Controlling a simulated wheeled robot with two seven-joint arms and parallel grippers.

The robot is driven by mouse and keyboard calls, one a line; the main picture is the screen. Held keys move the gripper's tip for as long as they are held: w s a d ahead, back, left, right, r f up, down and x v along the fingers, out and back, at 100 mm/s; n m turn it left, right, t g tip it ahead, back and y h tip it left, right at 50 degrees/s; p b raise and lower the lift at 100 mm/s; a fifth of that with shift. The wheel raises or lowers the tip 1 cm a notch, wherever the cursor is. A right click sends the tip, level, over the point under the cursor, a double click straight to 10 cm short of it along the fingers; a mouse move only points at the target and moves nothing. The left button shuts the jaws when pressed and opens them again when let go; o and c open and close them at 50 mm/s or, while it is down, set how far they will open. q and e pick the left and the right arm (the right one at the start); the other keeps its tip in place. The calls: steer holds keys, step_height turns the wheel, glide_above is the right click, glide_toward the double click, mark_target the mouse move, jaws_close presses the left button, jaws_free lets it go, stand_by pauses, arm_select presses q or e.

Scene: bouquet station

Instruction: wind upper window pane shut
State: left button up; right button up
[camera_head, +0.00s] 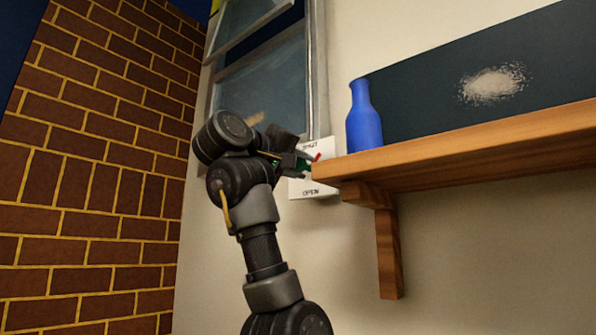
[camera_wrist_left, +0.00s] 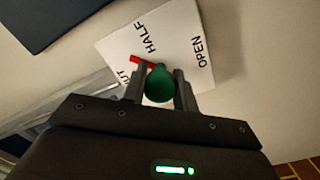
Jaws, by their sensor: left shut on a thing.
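The upper window pane (camera_head: 243,17) is at the top of the head view. It stands tilted out from the frame, with a dark gap beneath it. A white plate (camera_head: 313,188) marked SHUT, HALF and OPEN is on the wall below the window; it also shows in the wrist view (camera_wrist_left: 180,25). A green knob (camera_wrist_left: 159,86) with a red pointer (camera_wrist_left: 137,61) is on the plate. The pointer lies between HALF and the partly hidden SHUT. My left gripper (camera_head: 303,164) is shut on the knob, one finger on each side. My right gripper is out of view.
A wooden shelf (camera_head: 470,146) on a bracket (camera_head: 386,250) juts out close to the right of my left gripper. A blue bottle (camera_head: 363,125) and a dark panel (camera_head: 430,100) stand on it. A brick wall (camera_head: 95,170) is at the left.

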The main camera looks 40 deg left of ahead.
arm_select(q)
steer(key=n+b, duration=0.2)
steer(key=n, duration=0.3)
steer(key=shift+n+b, duration=0.3)
steer(key=shift+b, duration=0.05)
steer(key=shift+n+b, duration=0.7)
steer(key=shift+n, duration=1.2)
steer(key=shift+r, duration=0.1)
steer(key=o, duration=1)
steer(key=shift+c, duration=0.2)
